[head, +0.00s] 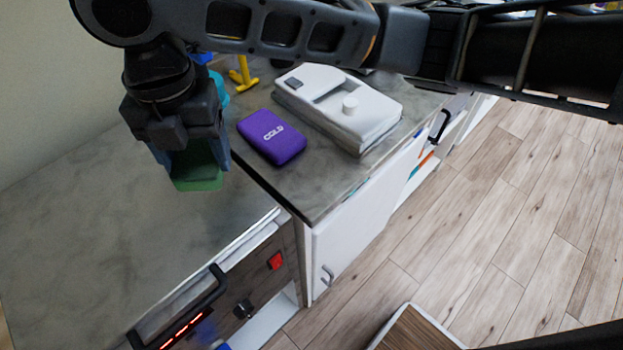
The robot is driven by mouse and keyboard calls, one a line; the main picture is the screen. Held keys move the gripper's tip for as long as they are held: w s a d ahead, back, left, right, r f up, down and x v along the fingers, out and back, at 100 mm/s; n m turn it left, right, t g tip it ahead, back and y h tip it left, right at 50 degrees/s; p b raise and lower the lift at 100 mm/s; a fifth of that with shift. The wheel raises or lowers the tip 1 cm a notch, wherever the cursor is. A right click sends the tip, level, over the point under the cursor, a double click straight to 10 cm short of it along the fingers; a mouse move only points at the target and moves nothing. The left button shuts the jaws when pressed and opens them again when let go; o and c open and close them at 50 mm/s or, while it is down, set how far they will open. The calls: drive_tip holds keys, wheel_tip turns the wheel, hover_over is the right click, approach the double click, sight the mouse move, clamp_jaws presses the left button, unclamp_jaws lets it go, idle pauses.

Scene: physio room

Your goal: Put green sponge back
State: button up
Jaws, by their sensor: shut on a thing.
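The green sponge (199,179) is in the head view at upper left, partly hidden by my gripper. My gripper (192,165) points downward and is shut on the sponge. The lower part of the sponge shows below the fingers. It appears held above the grey counter, near the line where the lower left counter (110,220) meets the right cabinet top (310,185). I cannot tell its exact height.
A purple cold pack (272,137) lies on the cabinet top to the right, with a white device (338,106) beyond it. A yellow object (243,75) stands behind. The lower left counter looks clear. Wooden floor (480,220) lies to the right.

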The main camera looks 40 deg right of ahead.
drive_tip(key=s+d+f+n+b, duration=0.1)
drive_tip(key=s+d+b, duration=0.1)
drive_tip(key=s+d, duration=0.5)
drive_tip(key=s+d+n+b, duration=0.1)
drive_tip(key=s+d+b, duration=0.2)
drive_tip(key=d, duration=0.8)
drive_tip(key=s+d+f+n+b, duration=0.1)
drive_tip(key=s+d+n+b, duration=0.1)
drive_tip(key=s+d, duration=0.45)
drive_tip(key=p, duration=0.1)
hover_over(322, 183)
wheel_tip(322, 183, down, 6)
drive_tip(key=shift+f, duration=2.3)
drive_tip(key=shift+f, duration=0.2)
drive_tip(key=o, duration=0.9)
drive_tip(key=shift+o, duration=0.2)
drive_tip(key=shift+r, duration=0.15)
